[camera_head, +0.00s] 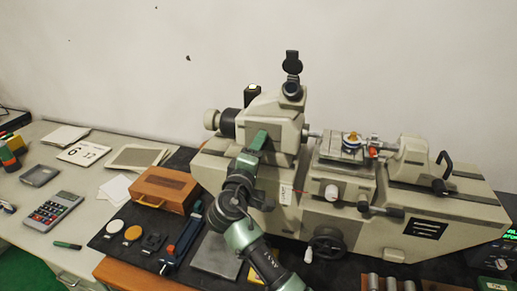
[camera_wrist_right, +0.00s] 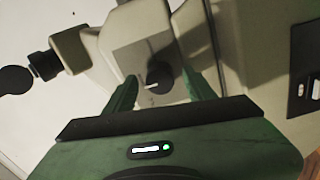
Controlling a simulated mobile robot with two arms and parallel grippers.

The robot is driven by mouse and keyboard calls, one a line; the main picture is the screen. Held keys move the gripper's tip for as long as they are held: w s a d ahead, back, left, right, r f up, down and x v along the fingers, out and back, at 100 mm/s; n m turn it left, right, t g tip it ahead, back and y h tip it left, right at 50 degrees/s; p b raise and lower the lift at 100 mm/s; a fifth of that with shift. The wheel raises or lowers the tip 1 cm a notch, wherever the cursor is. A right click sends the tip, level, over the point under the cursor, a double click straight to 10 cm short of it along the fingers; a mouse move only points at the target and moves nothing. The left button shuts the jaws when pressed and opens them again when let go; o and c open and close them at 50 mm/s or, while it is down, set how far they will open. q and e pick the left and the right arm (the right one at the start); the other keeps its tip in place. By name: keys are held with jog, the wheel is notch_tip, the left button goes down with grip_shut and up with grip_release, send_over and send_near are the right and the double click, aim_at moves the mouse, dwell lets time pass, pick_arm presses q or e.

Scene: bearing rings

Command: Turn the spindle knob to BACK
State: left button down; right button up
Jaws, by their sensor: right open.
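The spindle knob (camera_wrist_right: 160,75) is a small dark round knob with a white pointer mark, on a grey plate (camera_wrist_right: 135,54) of the machine's head. In the wrist view its mark points to the left; I can read no labels around it. My right gripper (camera_wrist_right: 163,82) is open, with one green finger on each side of the knob and gaps between. In the head view my right gripper (camera_head: 256,143) is in front of the beige machine (camera_head: 270,110) and hides the knob. I cannot tell whether the fingertips reach past the knob's face. My left gripper is not in view.
An eyepiece (camera_head: 292,88) rises above the machine's head. A stage (camera_head: 345,148) and a handwheel (camera_head: 327,243) are on its right part. A wooden box (camera_head: 166,188) stands left of my arm. A calculator (camera_head: 56,208) and papers lie on the left table.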

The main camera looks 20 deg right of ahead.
jog(key=v, duration=0.7)
jog(key=shift+s+a, duration=0.25)
jog(key=shift+s, duration=0.1)
jog(key=shift+f, duration=0.1)
